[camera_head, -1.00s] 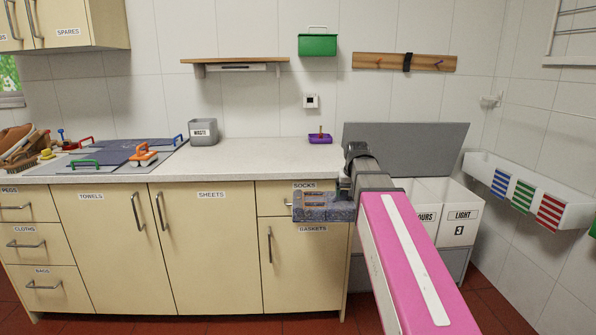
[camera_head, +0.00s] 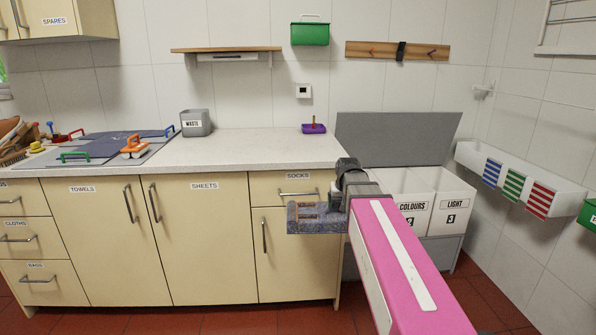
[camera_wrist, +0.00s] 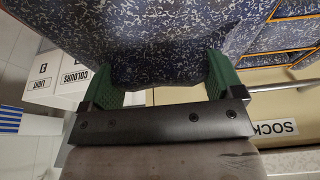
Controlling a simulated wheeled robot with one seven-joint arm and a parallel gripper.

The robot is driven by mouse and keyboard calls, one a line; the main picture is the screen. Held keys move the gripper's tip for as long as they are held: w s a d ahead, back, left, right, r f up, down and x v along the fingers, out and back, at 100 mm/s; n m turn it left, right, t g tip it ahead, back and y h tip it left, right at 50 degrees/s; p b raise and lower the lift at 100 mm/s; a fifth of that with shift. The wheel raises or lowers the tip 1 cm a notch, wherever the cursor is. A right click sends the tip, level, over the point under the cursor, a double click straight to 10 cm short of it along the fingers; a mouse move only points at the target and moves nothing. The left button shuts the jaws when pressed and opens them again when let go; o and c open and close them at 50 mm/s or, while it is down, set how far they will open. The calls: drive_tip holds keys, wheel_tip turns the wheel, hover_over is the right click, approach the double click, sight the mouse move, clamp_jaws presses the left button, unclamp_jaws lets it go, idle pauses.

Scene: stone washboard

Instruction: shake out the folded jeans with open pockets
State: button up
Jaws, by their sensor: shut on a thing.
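The folded jeans (camera_head: 316,223) are a blue speckled bundle with orange stitching. They hang in the air in front of the counter, below the SOCKS drawer (camera_head: 300,190), and cover the label beneath it. My gripper (camera_head: 340,203) is shut on their right end. In the wrist view my gripper (camera_wrist: 160,78) has green pads on both sides of the jeans (camera_wrist: 150,35). The orange stitching outlines show at the upper right there. I cannot tell whether the pockets are open.
Open bins marked COLOURS (camera_head: 411,214) and LIGHT (camera_head: 452,207) stand to the right. The counter (camera_head: 250,148) holds a WASTE bin (camera_head: 196,123) and a purple tray (camera_head: 314,128). Brushes and handled boards crowd its left end. Its middle is clear.

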idle(3.0)
idle(0.4)
drive_tip(key=shift+r, duration=10.1)
wheel_tip(320, 180, down, 20)
drive_tip(key=shift+f, duration=0.1)
